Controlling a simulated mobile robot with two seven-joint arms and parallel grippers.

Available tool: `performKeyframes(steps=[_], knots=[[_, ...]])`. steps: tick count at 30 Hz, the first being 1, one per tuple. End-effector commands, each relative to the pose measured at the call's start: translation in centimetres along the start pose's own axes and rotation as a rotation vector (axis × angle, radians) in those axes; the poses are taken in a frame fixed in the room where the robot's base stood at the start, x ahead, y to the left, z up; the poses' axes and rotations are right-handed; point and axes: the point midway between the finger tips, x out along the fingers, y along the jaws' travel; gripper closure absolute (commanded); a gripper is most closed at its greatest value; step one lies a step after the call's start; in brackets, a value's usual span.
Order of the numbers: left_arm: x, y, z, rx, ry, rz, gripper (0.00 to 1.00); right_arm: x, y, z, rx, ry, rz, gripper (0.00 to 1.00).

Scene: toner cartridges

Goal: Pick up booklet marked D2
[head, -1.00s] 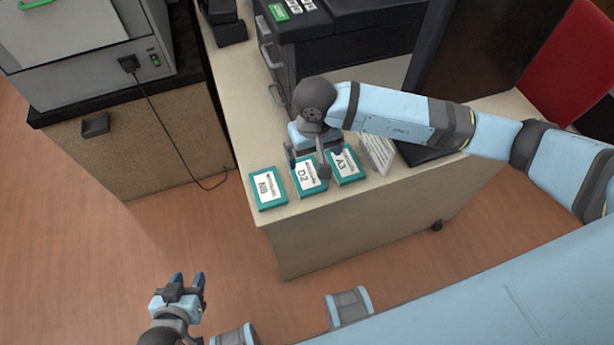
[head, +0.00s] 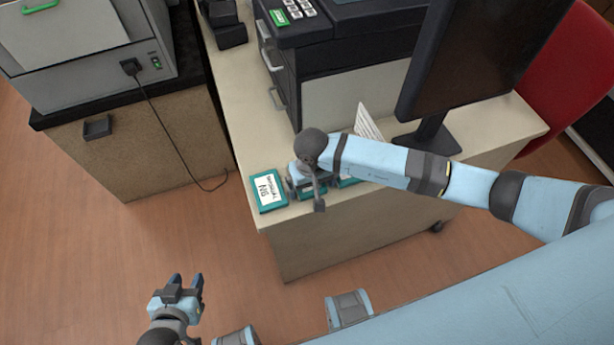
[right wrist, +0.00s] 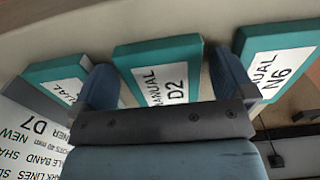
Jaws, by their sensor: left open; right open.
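The booklet marked D2 is teal with a white label. In the right wrist view this booklet D2 (right wrist: 165,72) lies between the two fingers of my right gripper (right wrist: 167,82), one finger on each side. I cannot tell whether they touch it. In the head view my right gripper (head: 305,193) is low over the desk's front edge and hides most of D2. It is open. My left gripper (head: 186,280) is open and empty, over the floor, away from the desk.
Booklet N6 (head: 268,190) lies left of D2 in the head view; another teal booklet (head: 347,182) peeks out on the right. A printed card (head: 369,122), printer (head: 350,85) and monitor (head: 480,60) stand behind on the desk (head: 236,125).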

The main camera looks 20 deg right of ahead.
Motion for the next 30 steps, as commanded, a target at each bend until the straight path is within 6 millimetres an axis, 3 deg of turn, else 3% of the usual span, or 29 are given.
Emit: performKeyframes(steps=[4, 10, 23, 30], knots=[[0.0, 0.0, 0.0, 0.0, 0.0, 0.001, 0.57, 0.0, 0.0, 0.0, 0.0, 0.0, 0.0, 0.02], [0.0, 0.1, 0.0, 0.0, 0.0, 0.001, 0.57, 0.0, 0.0, 0.0, 0.0, 0.0, 0.0, 0.46], [0.0, 0.1, 0.1, 0.0, 0.0, 0.001, 0.57, -1.0, 0.0, -0.1, 0.0, 0.003, -0.001, 0.46], [0.1, 0.1, 0.2, -0.001, -0.001, 0.001, 0.57, -5.1, 0.1, -0.2, -0.002, 0.006, 0.0, 0.46]])
